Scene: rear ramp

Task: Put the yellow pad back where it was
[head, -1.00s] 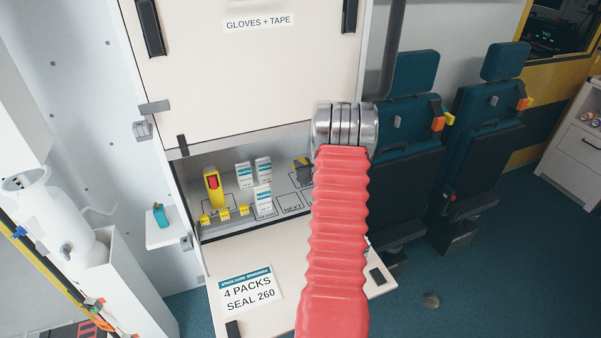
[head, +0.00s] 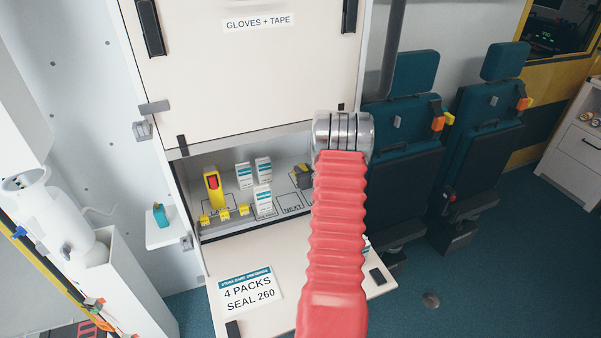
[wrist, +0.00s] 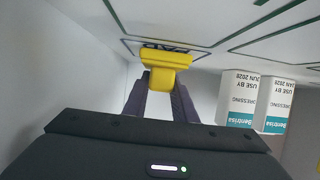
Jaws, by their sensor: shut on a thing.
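The yellow pad (wrist: 166,62) is between the two dark fingers of my gripper (wrist: 163,80) in the wrist view, and the gripper is shut on it. The pad is close to an outlined spot with dark lettering (wrist: 165,46) on the white shelf floor. The pad covers part of that lettering, and I cannot tell whether it touches the floor. In the head view my red-sleeved arm covers most of the gripper and the right part of the open compartment (head: 235,172).
White dressing packs (wrist: 240,98) stand right of the gripper in the wrist view, upside down there. In the head view a yellow item with a red part (head: 213,188) and several yellow clips are on the compartment's left. The lowered flap (head: 330,285) is in front.

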